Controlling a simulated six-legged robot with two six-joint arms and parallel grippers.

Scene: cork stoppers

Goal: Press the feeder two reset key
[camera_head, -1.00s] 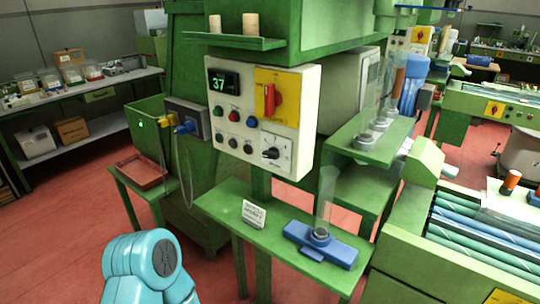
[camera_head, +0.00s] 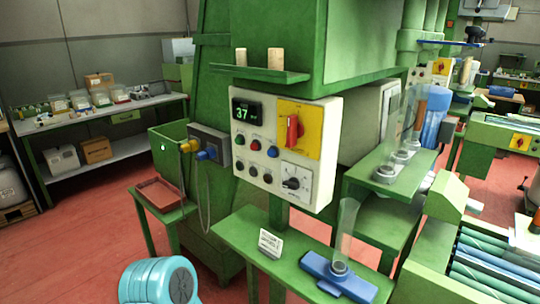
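A white control panel (camera_head: 269,115) hangs on the green machine near the middle of the view. It carries a dark display (camera_head: 247,111) reading 37. Below it is a row with a green button (camera_head: 240,140), a red button (camera_head: 256,145) and a blue button (camera_head: 273,152). A lower row holds dark buttons (camera_head: 253,170). I cannot read any labels, so I cannot tell which is the feeder two reset key. A teal part of my own arm shows at the bottom edge, apart from the panel. Neither of my grippers is in view.
A red rotary switch (camera_head: 293,130) and a black dial (camera_head: 293,182) sit on the panel's right half. A shelf with two corks (camera_head: 275,58) juts out above it. A green bench (camera_head: 232,228) with a blue fixture (camera_head: 340,278) and clear tube stands below. Red floor is open at left.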

